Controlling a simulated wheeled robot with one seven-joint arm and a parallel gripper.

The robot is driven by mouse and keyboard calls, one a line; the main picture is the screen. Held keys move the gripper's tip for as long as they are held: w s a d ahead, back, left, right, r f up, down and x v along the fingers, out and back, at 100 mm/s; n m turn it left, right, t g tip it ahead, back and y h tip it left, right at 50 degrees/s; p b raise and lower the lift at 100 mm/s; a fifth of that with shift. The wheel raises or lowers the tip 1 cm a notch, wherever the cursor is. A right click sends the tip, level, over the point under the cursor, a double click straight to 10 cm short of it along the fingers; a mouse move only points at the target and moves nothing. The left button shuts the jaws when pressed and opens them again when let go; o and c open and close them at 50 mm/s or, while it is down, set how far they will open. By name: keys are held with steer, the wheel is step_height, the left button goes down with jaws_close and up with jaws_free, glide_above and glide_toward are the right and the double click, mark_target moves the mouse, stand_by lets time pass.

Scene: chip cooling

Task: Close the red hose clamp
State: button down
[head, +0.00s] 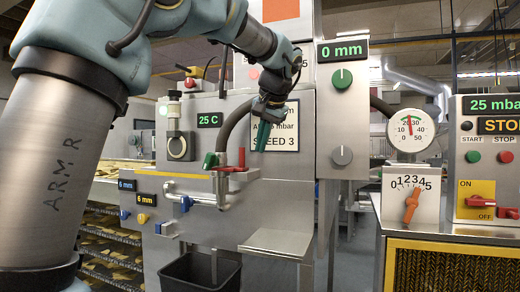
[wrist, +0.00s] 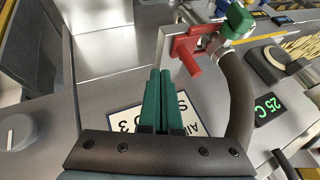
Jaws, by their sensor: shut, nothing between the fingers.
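The red hose clamp (head: 240,158) sits at the pipe end on the machine front, beside a green valve part (head: 211,160). Its lever stands upright in the head view. In the wrist view the red clamp (wrist: 187,48) shows a plate and a thick red lever, beside the green part (wrist: 239,20) and a dark hose (wrist: 239,95). My gripper (head: 261,148) has green fingers pointing down, to the right of the clamp.
A metal shelf (head: 275,243) juts out below the clamp, with a black bin (head: 200,272) to its lower left. A silver pipe (head: 185,190) runs left of the clamp. A pressure gauge (head: 408,131) and a control panel (head: 488,150) stand to the right.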

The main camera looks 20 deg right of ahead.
steer(key=b+v, duration=0.1)
steer(key=v, duration=0.7)
steer(key=w+a+f+n+g, duration=0.2)
steer(key=a+f, duration=0.7)
steer(key=f, duration=0.4)
steer(key=w+a+f+n+g, duration=0.1)
steer(key=w+a+f+g, duration=0.1)
steer(key=a+f, duration=0.9)
steer(key=s+a+f+n+g, duration=0.1)
steer(key=s+a+f+n, duration=0.1)
steer(key=s+a+f, duration=0.4)
steer(key=s+a+f+n, duration=0.3)
steer(key=s+a+f, duration=0.4)
steer(key=f, duration=0.6)
steer(key=shift+a+g, duration=0.15)
steer(key=shift+g, duration=0.25)
steer(key=c, duration=1.6)
jaws_free()
steer(key=shift+w+f, duration=0.1)
